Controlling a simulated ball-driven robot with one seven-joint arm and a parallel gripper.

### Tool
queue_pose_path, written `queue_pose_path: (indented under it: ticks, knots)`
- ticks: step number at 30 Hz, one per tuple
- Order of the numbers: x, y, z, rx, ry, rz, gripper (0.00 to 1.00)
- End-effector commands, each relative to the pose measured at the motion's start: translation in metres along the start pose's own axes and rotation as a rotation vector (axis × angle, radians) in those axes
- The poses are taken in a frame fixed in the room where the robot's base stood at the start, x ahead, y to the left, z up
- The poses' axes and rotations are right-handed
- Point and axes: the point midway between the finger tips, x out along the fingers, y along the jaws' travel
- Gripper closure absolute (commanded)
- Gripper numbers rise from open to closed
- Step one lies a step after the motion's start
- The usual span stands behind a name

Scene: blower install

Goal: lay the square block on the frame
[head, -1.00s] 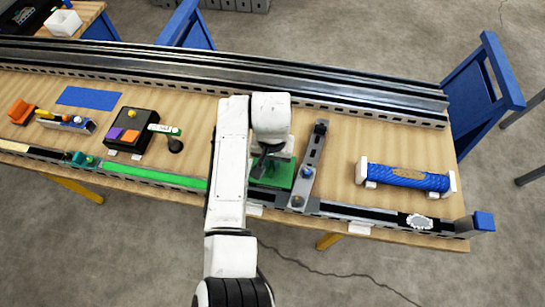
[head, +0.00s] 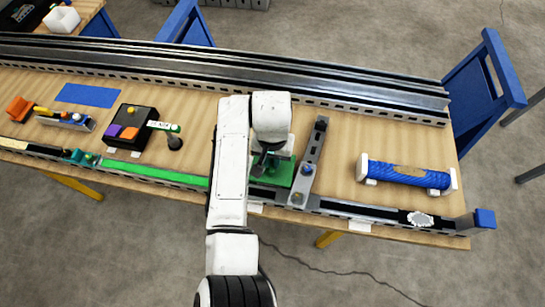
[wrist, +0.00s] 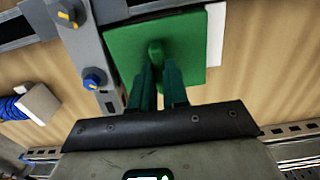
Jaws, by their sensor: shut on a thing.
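The square block is a flat green plate with a small raised grip (wrist: 156,50). It shows in the wrist view (wrist: 190,45) and partly in the head view (head: 285,172), beside my arm. My gripper (wrist: 158,75) is shut on the raised grip; in the head view its end (head: 262,166) is over the block. The block's edge lies close beside the grey slanted bar (head: 310,160) with blue and yellow knobs. The frame's dark front rail (head: 345,208) runs near the block's front side. I cannot tell whether the block touches the rail or hovers.
A blue roll with white ends (head: 408,176) lies at the right of the wooden table. A black box with coloured buttons (head: 128,130) and a green strip (head: 155,172) are at the left. Long metal rails (head: 330,92) cross the back. Bare wood lies right of the bar.

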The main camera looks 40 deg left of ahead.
Motion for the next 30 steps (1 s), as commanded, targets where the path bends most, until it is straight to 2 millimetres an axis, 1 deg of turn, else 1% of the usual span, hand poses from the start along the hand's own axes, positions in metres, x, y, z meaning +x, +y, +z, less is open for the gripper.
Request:
queue_pose_path:
  ticks: [30]
  knots:
    - [0.01, 0.0, 0.0, 0.0, 0.001, 0.0, 1.0]
